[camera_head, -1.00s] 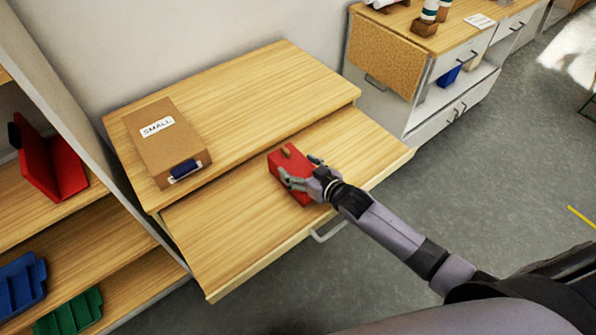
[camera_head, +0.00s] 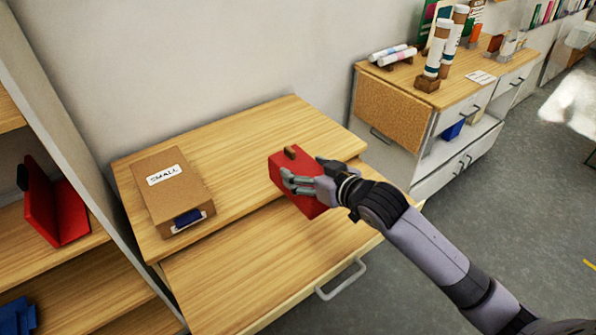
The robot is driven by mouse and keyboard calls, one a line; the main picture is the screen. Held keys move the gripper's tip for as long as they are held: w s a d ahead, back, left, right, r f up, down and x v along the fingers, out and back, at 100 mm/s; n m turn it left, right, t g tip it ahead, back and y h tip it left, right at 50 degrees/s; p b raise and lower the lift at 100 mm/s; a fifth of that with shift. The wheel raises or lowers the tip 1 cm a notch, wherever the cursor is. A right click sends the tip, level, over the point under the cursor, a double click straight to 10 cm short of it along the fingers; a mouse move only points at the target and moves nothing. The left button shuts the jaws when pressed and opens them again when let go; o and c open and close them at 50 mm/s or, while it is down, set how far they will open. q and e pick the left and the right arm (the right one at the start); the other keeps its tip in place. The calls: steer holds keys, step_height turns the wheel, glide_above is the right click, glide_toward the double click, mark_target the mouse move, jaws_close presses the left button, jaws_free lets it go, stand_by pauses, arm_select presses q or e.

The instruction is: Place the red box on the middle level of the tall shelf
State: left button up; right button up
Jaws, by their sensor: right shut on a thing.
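The red box (camera_head: 296,173) has a small brown tab on its top. My right gripper (camera_head: 312,188) is shut on it, with fingers across its near face. The box appears held above the wooden table with the pulled-out lower board (camera_head: 230,275). The tall shelf (camera_head: 95,275) stands at the left edge with several wooden levels, only partly in view. A red open holder (camera_head: 58,212) sits on one of its levels, and a blue item (camera_head: 15,318) sits on a lower one. My left gripper is out of view.
A brown box labelled SMALL (camera_head: 165,205) lies on the table top (camera_head: 240,140) at left. A metal handle (camera_head: 342,280) sticks out at the front of the pulled-out board. A cabinet (camera_head: 392,110) with paper rolls stands at right. Grey floor lies clear at right.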

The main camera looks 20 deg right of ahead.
steer(key=shift+m+t+h, duration=0.3)
steer(key=shift+m+h, duration=0.5)
steer(key=shift+h, duration=0.1)
steer(key=r, duration=0.2)
steer(key=s+r, duration=0.1)
steer(key=r, duration=0.2)
steer(key=s+r+b, duration=0.1)
steer(key=r, duration=0.1)
steer(key=shift+a+r, duration=0.2)
steer(key=shift+a, duration=0.2)
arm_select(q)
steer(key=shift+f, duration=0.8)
arm_select(e)
steer(key=s+d+r+m+h, duration=0.2)
steer(key=s+r+h, duration=0.1)
steer(key=s+r, duration=0.1)
steer(key=shift+s+r, duration=0.2)
steer(key=shift+r, duration=0.5)
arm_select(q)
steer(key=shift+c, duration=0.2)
